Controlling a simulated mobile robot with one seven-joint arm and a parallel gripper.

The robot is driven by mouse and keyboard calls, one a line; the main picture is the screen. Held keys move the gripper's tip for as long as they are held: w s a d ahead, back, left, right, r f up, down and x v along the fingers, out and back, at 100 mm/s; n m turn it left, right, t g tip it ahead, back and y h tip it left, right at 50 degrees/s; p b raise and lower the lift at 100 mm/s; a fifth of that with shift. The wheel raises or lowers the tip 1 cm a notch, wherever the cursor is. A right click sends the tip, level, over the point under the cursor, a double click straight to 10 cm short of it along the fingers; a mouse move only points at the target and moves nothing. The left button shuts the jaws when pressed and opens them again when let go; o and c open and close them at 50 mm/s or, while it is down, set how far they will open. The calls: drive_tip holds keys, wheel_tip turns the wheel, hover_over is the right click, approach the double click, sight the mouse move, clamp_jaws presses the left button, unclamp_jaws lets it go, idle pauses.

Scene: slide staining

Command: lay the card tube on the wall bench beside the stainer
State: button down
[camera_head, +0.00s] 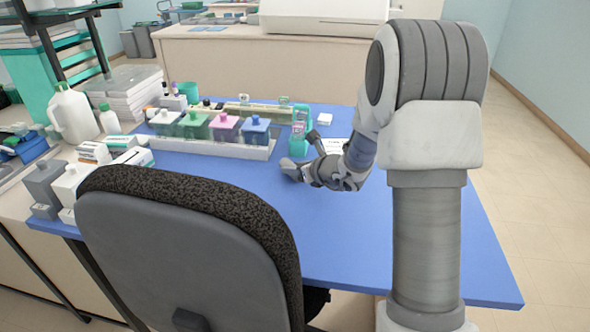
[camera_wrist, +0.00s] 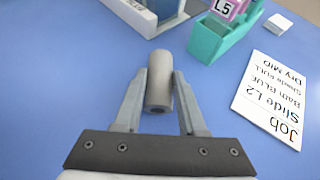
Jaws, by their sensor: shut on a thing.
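The card tube (camera_wrist: 158,88) is a short, plain grey-beige cylinder with a hole in its near end. In the wrist view it lies between the two fingers of my gripper (camera_wrist: 160,76), which is shut on it, over the blue table. In the head view my gripper (camera_head: 300,172) is low over the blue tabletop, in front of the teal holder; I cannot make out the tube clearly there. A large white machine (camera_head: 325,14), perhaps the stainer, stands on a pale bench (camera_head: 215,52) at the back.
A teal holder (camera_wrist: 222,36) with a pink L5 label and a printed job card (camera_wrist: 275,98) are close to my gripper. A row of coloured jars stands in a tray (camera_head: 215,148). An office chair (camera_head: 190,245) blocks the front left. The blue table's right side is clear.

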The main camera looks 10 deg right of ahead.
drive_tip(key=shift+r, duration=0.1)
drive_tip(key=c, duration=0.9)
unclamp_jaws()
drive_tip(key=shift+f, duration=0.2)
drive_tip(key=o, duration=0.4)
drive_tip(key=shift+r, duration=0.15)
